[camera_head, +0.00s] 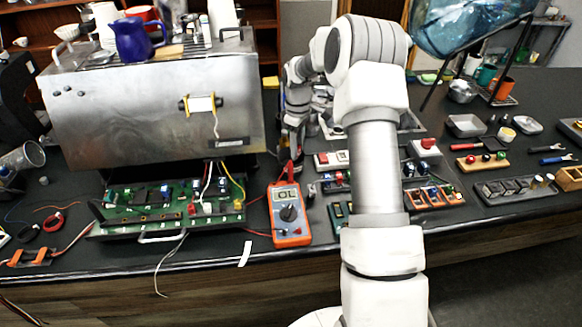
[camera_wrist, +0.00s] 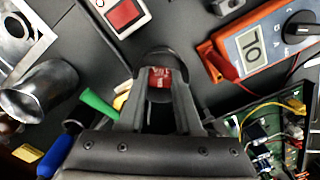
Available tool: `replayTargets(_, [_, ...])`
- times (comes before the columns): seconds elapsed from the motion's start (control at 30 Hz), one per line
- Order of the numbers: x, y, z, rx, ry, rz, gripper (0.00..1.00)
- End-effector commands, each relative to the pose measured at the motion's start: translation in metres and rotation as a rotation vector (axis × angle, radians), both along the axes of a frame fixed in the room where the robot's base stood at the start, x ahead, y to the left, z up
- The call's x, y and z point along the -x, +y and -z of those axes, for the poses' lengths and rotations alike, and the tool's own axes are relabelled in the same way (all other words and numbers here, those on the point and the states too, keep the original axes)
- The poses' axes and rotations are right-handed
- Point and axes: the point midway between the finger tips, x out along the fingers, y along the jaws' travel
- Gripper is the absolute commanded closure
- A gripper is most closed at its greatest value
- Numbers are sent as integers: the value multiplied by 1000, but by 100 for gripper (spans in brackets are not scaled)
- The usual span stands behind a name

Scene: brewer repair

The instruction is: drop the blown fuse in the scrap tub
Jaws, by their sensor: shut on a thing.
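In the wrist view my gripper (camera_wrist: 160,92) is shut on a small dark part with a red printed face (camera_wrist: 160,78). I cannot tell from its looks alone whether this is the blown fuse. In the head view my gripper (camera_head: 291,150) hangs low beside the steel brewer's right side, behind the multimeter, and the held part is too small to make out. No container is clearly marked as the scrap tub. A shiny metal cylindrical vessel (camera_wrist: 42,94) shows left of my gripper in the wrist view.
The steel brewer (camera_head: 150,110) stands over an open green circuit board (camera_head: 160,200). An orange multimeter (camera_head: 289,213) lies beside the board. Metal trays (camera_head: 466,125), a metal bowl (camera_head: 462,92) and several part racks (camera_head: 515,188) occupy the right side. Green (camera_wrist: 98,104) and blue (camera_wrist: 57,156) handles lie near my gripper.

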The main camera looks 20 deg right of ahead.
Motion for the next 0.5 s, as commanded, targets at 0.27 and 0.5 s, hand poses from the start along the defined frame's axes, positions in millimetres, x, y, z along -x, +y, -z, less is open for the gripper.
replayTargets(0.27, [0, 0, 3, 0, 0, 0, 100])
replayTargets(0.5, [0, 0, 3, 0, 0, 0, 32])
